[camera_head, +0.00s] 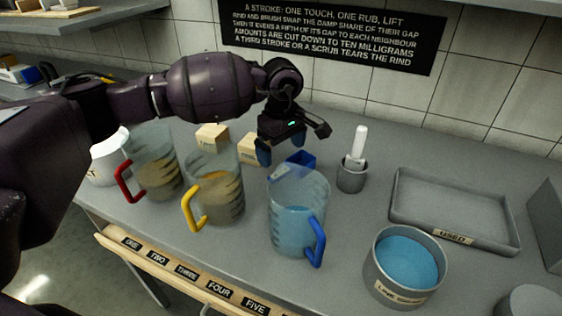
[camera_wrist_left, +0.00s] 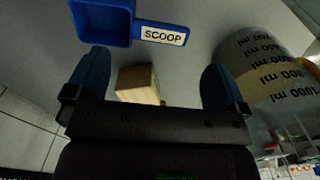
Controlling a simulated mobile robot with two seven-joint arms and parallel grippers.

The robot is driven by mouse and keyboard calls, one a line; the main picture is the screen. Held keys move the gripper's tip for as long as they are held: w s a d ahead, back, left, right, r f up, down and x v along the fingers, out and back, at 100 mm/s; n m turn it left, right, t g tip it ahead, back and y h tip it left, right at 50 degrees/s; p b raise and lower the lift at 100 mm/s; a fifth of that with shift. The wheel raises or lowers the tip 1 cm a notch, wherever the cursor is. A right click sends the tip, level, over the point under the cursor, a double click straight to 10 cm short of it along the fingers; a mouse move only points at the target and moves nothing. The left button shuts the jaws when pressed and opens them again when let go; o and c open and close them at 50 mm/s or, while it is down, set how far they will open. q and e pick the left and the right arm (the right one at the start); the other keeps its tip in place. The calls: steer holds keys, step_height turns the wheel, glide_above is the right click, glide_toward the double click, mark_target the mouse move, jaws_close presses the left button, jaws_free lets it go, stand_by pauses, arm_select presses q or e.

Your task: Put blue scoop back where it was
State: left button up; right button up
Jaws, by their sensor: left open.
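The blue scoop (camera_head: 301,160) shows in the head view behind the blue-handled jug (camera_head: 296,225), which partly hides it. In the left wrist view the scoop (camera_wrist_left: 98,22) is at the top left, its handle labelled SCOOP pointing right. It appears to lie on the grey counter, beyond my fingertips and not between them. My left gripper (camera_head: 281,153) points down over the counter beside the scoop. Its two dark blue fingers are apart in the wrist view (camera_wrist_left: 152,78), with nothing held. My right gripper is in neither view.
Yellow-handled (camera_head: 215,190) and red-handled (camera_head: 155,165) jugs stand left. Pale blocks (camera_head: 212,137) sit behind them. A grey cup with a white-handled tool (camera_head: 352,175), a tray marked USED (camera_head: 455,210) and a round tub of blue liquid (camera_head: 404,265) stand right.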

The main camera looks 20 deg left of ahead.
arm_select(q)
step_height(320, 180, up, 6)
steer(key=shift+f, duration=0.1)
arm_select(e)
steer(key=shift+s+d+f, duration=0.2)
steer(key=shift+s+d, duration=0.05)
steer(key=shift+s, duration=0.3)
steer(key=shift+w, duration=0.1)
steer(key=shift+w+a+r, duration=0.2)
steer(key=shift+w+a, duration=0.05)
